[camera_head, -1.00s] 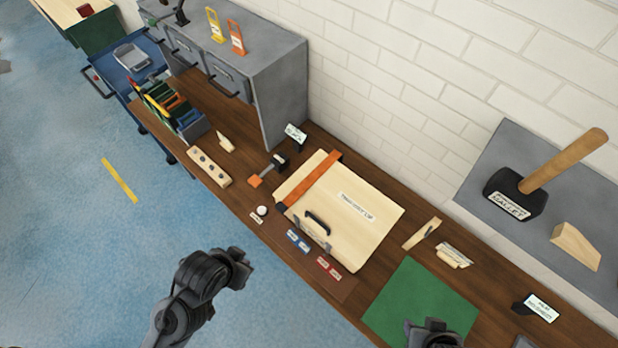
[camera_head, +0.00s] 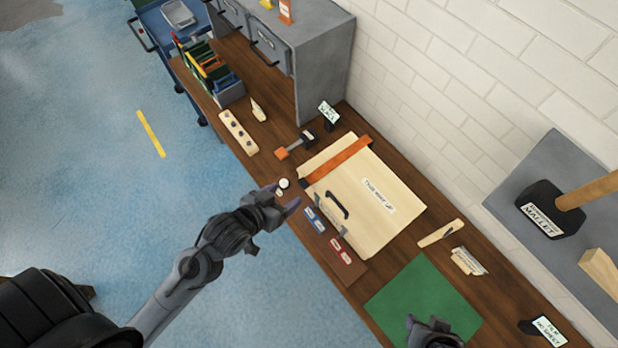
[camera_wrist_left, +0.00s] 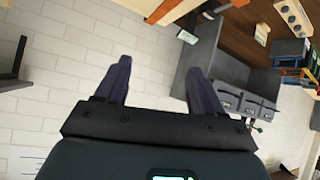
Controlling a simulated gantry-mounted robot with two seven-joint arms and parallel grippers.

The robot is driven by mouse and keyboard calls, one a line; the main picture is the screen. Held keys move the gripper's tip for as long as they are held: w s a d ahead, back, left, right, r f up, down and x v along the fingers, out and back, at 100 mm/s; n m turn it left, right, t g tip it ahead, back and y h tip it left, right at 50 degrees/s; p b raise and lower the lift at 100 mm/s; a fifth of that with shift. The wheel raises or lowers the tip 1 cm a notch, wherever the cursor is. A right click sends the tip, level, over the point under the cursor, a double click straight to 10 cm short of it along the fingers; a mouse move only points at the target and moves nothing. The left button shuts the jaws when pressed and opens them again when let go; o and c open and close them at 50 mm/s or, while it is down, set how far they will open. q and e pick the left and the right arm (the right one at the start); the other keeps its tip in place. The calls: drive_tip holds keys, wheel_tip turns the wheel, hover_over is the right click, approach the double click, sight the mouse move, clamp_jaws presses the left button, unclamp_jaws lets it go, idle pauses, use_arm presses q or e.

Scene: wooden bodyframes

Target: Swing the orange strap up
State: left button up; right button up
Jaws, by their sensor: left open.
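The orange strap (camera_head: 342,156) lies across the far-left part of a flat pale wooden case (camera_head: 375,185) on the bench. A dark handle (camera_head: 337,204) stands on the case's near side. My left gripper (camera_head: 283,199) is open and empty over the bench's front edge, beside a small white round thing (camera_head: 284,184) and left of the case. Its two fingers also show apart in the left wrist view (camera_wrist_left: 157,85), with a corner of the strap (camera_wrist_left: 163,10) at the top. My right gripper (camera_head: 432,325) shows only partly, at the bottom edge over the green mat; its fingers are unclear.
A green mat (camera_head: 420,290) lies right of the case. Blue and red tags (camera_head: 340,251) lie along its near side. An orange-ended tool (camera_head: 283,153), a holed wooden block (camera_head: 238,132) and a grey cabinet (camera_head: 325,70) stand left. A mallet (camera_head: 550,208) is on a grey shelf.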

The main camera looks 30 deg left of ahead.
use_arm(q)
drive_tip(key=w+f+t+h+b, duration=0.1)
drive_tip(key=w+f+t+b, duration=0.3)
drive_tip(key=f+b, duration=0.1)
use_arm(e)
wheel_tip(320, 180, down, 27)
drive_tip(key=b, duration=2)
use_arm(q)
drive_tip(key=m+t+h, duration=0.2)
drive_tip(key=m+h, duration=0.2)
drive_tip(key=m, duration=0.1)
approach(307, 180)
drive_tip(key=b+x, duration=0.1)
drive_tip(key=x, duration=0.9)
drive_tip(key=shift+w, duration=0.2)
use_arm(e)
drive_tip(key=shift+f, duration=0.25)
use_arm(q)
clamp_jaws()
drive_tip(key=shift+r, duration=0.1)
use_arm(e)
drive_tip(key=shift+r, duration=0.1)
